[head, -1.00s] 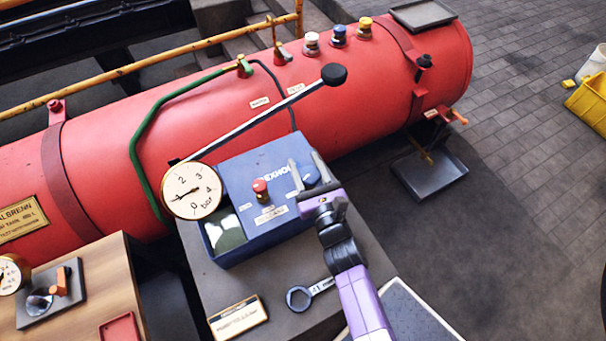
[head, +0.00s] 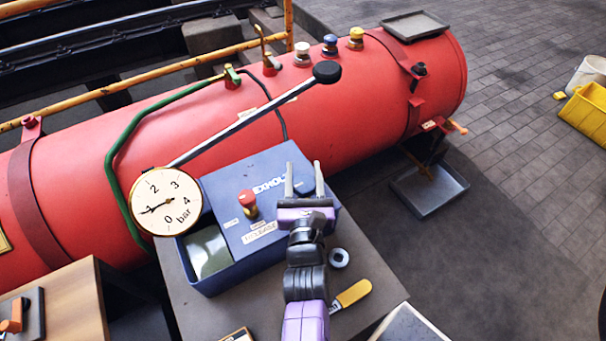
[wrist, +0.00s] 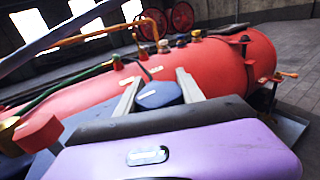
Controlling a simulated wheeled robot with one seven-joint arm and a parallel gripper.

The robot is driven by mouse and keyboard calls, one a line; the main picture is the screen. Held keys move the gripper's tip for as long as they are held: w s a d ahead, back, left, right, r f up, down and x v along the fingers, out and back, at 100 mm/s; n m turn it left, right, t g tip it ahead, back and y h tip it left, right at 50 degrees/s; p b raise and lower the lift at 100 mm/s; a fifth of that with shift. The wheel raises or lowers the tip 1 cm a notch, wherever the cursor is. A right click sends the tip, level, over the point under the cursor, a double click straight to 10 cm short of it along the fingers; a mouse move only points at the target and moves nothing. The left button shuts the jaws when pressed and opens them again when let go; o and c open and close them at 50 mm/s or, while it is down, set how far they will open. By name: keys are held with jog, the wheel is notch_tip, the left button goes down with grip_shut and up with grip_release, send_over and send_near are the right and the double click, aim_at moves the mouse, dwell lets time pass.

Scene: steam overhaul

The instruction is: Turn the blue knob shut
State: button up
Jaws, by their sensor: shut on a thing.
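A second, smaller blue-topped fitting (head: 330,43) stands on the red tank, well away from my gripper.
A red knob (head: 248,204) stands on the box, left of my gripper. A pressure gauge (head: 164,202) and a long lever with a black ball (head: 327,72) are close by. The red tank (head: 345,110) lies behind. A grey ring (head: 339,258) and a yellow-handled tool (head: 353,293) lie on the bench.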

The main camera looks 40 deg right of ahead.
aim_at(304, 195)
jog(key=o, duration=1.4)
jog(key=shift+v, duration=3.95)
